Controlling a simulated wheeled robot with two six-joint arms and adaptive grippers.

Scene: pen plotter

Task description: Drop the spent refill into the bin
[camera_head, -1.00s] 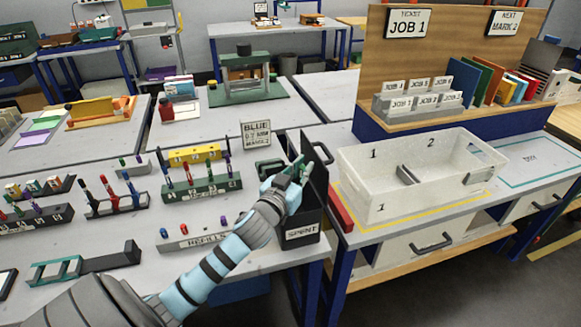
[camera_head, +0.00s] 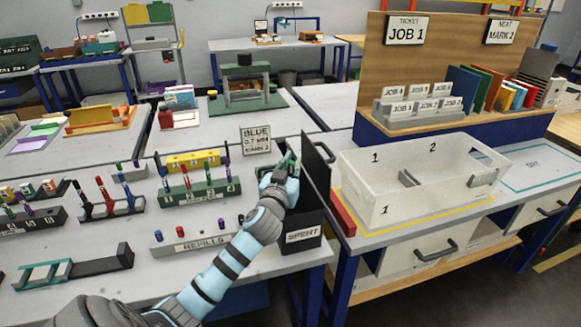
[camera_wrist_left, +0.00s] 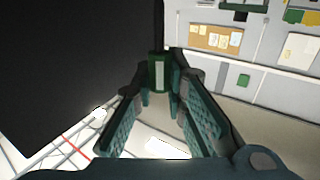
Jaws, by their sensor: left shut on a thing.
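My left gripper (camera_head: 289,165) is at the bin's near left, beside the raised black panel and above the rim. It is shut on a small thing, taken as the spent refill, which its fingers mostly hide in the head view. In the left wrist view, a green piece with a pale stripe (camera_wrist_left: 158,72) shows between the fingertips; I cannot tell if it is the refill. The bin (camera_head: 303,236) is a black box labelled SPENT at the table's right edge. Its inside is hidden. A large dark panel (camera_wrist_left: 70,50) fills the wrist view's upper left. My right gripper is not in view.
A grey REFILLS rack (camera_head: 195,244) lies left of my forearm. A green pen rack (camera_head: 200,190) and a BLUE sign (camera_head: 256,139) stand behind. A pale divided tray (camera_head: 375,200) is on the right-hand table, with a red block (camera_head: 342,216) at its left.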

